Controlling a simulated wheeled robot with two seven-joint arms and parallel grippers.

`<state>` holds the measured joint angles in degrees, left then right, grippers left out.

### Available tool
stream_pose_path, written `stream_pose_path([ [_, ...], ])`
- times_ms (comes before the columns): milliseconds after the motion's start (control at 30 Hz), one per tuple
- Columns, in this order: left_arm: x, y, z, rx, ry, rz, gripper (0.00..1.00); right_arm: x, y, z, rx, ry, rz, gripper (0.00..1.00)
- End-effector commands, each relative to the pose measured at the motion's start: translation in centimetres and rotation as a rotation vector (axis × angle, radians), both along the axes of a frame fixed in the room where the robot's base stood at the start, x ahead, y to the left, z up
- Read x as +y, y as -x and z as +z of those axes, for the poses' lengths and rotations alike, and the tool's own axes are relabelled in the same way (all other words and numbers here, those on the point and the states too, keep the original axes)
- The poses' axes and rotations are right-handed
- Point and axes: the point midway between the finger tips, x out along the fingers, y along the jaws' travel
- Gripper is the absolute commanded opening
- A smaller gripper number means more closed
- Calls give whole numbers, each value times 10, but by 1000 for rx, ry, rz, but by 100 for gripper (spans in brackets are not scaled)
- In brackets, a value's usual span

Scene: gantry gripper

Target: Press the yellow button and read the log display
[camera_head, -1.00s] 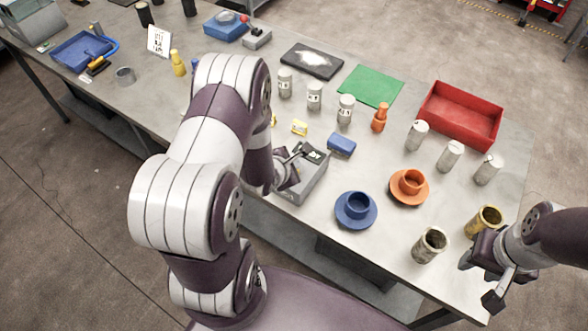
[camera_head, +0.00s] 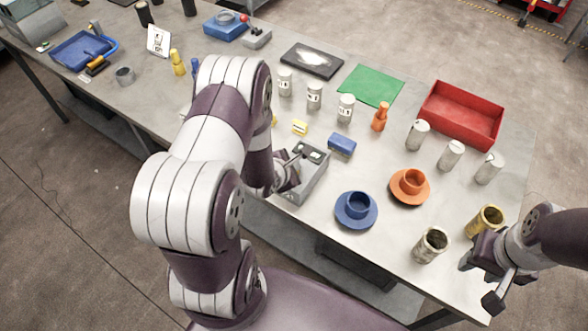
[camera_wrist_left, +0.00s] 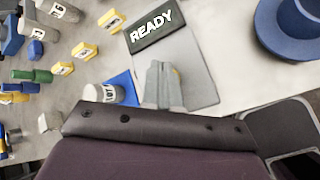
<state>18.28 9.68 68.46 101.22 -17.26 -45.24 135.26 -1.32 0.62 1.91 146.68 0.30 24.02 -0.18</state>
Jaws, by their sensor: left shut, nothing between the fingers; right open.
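A grey box (camera_head: 313,181) stands near the table's front edge, with a small dark display (camera_head: 309,152) at its far end. In the left wrist view the display (camera_wrist_left: 151,27) reads "READY". My left gripper (camera_head: 291,168) is over the box, shut and empty. In the left wrist view its fingers (camera_wrist_left: 162,80) point at the box's top face. A sliver of yellow, perhaps the yellow button (camera_wrist_left: 176,72), shows at the fingertips. The fingers hide most of it, and I cannot tell whether they touch it. My right gripper (camera_head: 481,279) is open at the table's right front edge.
A blue block (camera_head: 342,143) lies behind the box. A blue cup on its saucer (camera_head: 347,220) and an orange cup (camera_head: 411,182) are to its right. White canisters, small yellow blocks and an orange bottle (camera_head: 380,117) stand further back. A red tray (camera_head: 490,131) is at the back right.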

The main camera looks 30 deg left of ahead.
Motion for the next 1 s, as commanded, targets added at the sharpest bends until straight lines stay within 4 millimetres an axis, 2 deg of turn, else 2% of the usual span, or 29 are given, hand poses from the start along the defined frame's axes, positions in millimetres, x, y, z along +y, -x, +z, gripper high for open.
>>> stream_pose_path([
  [567, 0, 0, -8, 1, 0, 0, 0, 0, 0, -5, 0, 0, 0, 43],
  [833, 0, 0, -7, 1, 0, 0, 0, 0, 0, -4, 0, 0, 0, 43],
  [1000, 0, 0, 1, 1, 0, 0, 0, 0, 0, 3, 0, 0, 0, 43],
])
